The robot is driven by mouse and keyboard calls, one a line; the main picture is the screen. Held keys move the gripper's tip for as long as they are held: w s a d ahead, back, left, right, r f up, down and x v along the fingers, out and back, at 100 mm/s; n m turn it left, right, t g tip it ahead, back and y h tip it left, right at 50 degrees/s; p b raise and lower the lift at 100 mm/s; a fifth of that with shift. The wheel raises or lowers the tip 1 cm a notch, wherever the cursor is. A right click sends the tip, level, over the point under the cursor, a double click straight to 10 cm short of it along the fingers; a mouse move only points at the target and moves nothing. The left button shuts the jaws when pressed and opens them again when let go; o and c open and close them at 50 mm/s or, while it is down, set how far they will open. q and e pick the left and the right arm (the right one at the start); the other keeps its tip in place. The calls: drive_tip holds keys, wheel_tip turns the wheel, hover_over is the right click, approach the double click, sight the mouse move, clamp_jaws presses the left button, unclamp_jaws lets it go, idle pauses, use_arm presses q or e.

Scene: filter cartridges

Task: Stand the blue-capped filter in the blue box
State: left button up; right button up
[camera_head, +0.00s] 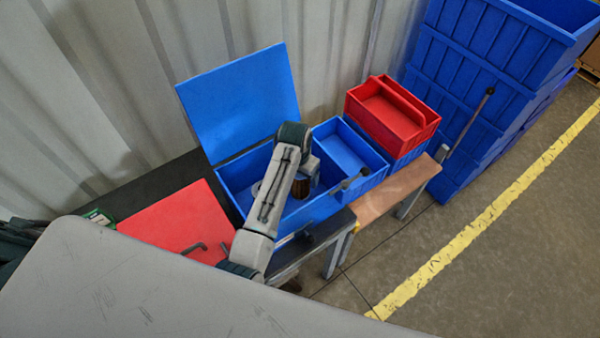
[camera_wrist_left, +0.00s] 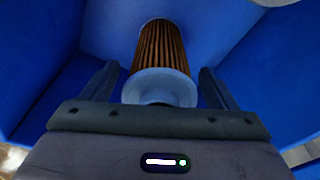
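The filter has brown pleats (camera_wrist_left: 163,48) and a pale blue cap (camera_wrist_left: 160,88). In the left wrist view it lies between my left gripper's fingers, its cap towards the camera, with blue walls around it. In the head view part of its brown body (camera_head: 301,188) shows inside the open blue box (camera_head: 232,170), beside my arm. My left gripper (camera_wrist_left: 157,80) is open, with a visible gap between each finger and the filter. My forearm and wrist hide much of the box's inside, and I cannot tell what the filter's lower end touches. My right gripper is out of view.
The box's blue lid (camera_head: 240,100) stands raised at the back. A red panel (camera_head: 178,222) with a black handle is at the left. A smaller blue bin (camera_head: 345,145) and a red bin (camera_head: 395,120) stand at the right. Stacked blue crates (camera_head: 480,90) stand beyond.

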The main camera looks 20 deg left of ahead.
use_arm(q)
drive_tip(key=r, duration=0.4)
drive_tip(key=s+r, duration=0.1)
drive_tip(key=r, duration=0.7)
drive_tip(key=shift+s+a+r, duration=0.15)
drive_tip(key=shift+s+a, duration=0.05)
drive_tip(key=shift+s, duration=0.05)
idle(0.8)
